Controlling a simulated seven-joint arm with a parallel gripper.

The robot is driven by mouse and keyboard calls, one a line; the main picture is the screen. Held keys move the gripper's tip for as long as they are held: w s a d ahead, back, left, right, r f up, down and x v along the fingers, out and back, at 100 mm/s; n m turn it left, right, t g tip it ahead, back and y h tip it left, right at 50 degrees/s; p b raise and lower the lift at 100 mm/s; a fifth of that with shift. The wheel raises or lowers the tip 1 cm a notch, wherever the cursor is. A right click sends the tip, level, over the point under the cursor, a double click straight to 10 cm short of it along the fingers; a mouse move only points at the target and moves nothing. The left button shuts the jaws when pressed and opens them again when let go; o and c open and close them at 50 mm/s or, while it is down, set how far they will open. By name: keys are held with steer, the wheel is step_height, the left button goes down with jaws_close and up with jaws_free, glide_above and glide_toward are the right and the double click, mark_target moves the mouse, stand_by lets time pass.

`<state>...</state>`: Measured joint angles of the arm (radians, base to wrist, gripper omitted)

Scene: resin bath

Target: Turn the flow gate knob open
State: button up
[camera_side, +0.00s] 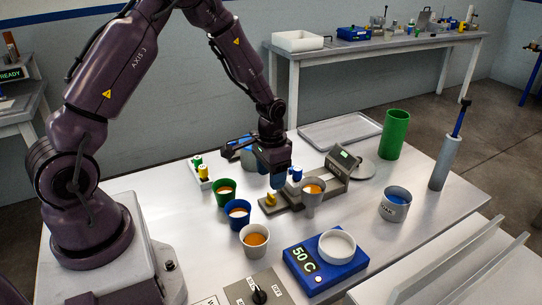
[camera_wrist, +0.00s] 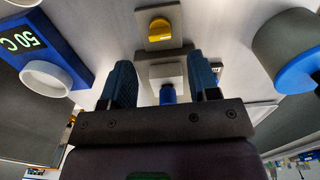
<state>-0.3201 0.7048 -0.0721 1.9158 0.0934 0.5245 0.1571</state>
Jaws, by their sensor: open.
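A yellow knob (camera_side: 270,197) sits on a small grey plate in front of my gripper in the side view. It also shows in the wrist view (camera_wrist: 159,28), beyond my fingertips at the top. A blue knob or cap (camera_side: 297,174) stands beside the grey device; a blue part (camera_wrist: 167,94) also shows between my fingers in the wrist view. No readable label shows which one is the flow gate knob. My gripper (camera_side: 277,181) points down over the device, and its two blue fingers (camera_wrist: 163,72) are apart, with nothing visibly clamped. The side view hides the finger gap.
Green, blue and white cups (camera_side: 254,240) with orange contents stand left and in front. A blue 50 C heater (camera_side: 325,270) and a switch box (camera_side: 257,291) lie nearer.

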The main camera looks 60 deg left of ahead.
mark_target(271, 195)
step_height(271, 195, up, 6)
stand_by(0.5)
steer(key=s+d+r+t, duration=0.2)
steer(key=s+d+r, duration=0.3)
steer(key=s+r, duration=0.4)
steer(key=s+d+r+t, duration=0.3)
steer(key=s+d+r, duration=0.2)
steer(key=s+r, duration=0.4)
step_height(271, 195, up, 3)
steer(key=shift+f+t, duration=0.15)
steer(key=shift+t, duration=0.15)
